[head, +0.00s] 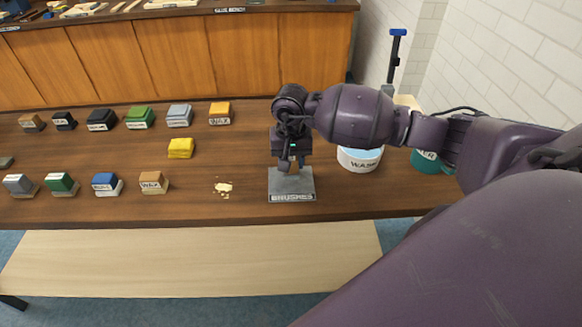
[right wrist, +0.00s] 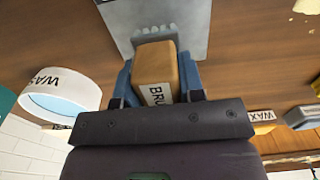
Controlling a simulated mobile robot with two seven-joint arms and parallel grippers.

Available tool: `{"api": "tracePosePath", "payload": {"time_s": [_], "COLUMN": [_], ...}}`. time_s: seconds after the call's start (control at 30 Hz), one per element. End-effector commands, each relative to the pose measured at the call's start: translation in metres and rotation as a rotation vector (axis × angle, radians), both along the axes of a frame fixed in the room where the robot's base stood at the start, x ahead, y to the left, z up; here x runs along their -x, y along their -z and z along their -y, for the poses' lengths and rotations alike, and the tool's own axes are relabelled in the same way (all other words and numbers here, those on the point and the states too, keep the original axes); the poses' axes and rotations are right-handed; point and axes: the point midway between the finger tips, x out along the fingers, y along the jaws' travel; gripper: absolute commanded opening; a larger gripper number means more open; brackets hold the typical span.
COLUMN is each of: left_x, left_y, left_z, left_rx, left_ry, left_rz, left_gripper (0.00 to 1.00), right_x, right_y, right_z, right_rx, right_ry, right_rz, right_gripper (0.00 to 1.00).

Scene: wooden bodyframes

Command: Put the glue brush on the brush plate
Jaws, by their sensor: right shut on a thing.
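The brush plate (head: 304,181) is a grey slab marked BRUSHES near the front edge of the table, and it also shows at the top of the right wrist view (right wrist: 202,30). My right gripper (head: 290,160) points down over it. In the right wrist view its blue fingers (right wrist: 156,72) are shut on a tan block-like handle with a white label reading BRU, the glue brush (right wrist: 154,62). The brush's far end lies over the plate; I cannot tell whether it touches. My left gripper is not in view.
A white WASH tub (head: 358,160) stands just right of the plate, with a teal tub (head: 425,162) beyond. Pale crumbs (head: 223,187) lie left of it. A yellow block (head: 181,148) and two rows of labelled blocks fill the left side.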

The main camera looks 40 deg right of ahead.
Motion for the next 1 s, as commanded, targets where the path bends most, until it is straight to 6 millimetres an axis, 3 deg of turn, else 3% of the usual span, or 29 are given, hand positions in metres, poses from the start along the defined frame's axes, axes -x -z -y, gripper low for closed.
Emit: {"api": "tracePosePath", "payload": {"time_s": [0.2,0.63,0.67,0.8,1.0], "left_x": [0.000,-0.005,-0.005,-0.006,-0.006], "left_y": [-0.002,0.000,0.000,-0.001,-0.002], "left_z": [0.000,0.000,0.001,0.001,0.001], "left_rx": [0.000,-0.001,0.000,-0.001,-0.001], "left_ry": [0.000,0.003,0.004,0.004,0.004], "left_rz": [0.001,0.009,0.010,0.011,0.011], "left_gripper": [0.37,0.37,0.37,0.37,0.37], "right_x": [0.000,0.000,0.000,0.000,0.000], "right_y": [0.027,0.032,0.032,0.031,0.031], "right_z": [-0.001,0.000,0.000,0.000,0.000], "right_rx": [-0.002,0.001,0.000,0.000,0.000], "right_ry": [0.000,-0.001,-0.001,-0.001,-0.001], "right_rz": [-0.001,0.001,0.000,0.000,0.000], "right_gripper": [0.17,0.17,0.39,0.60,0.61]}}
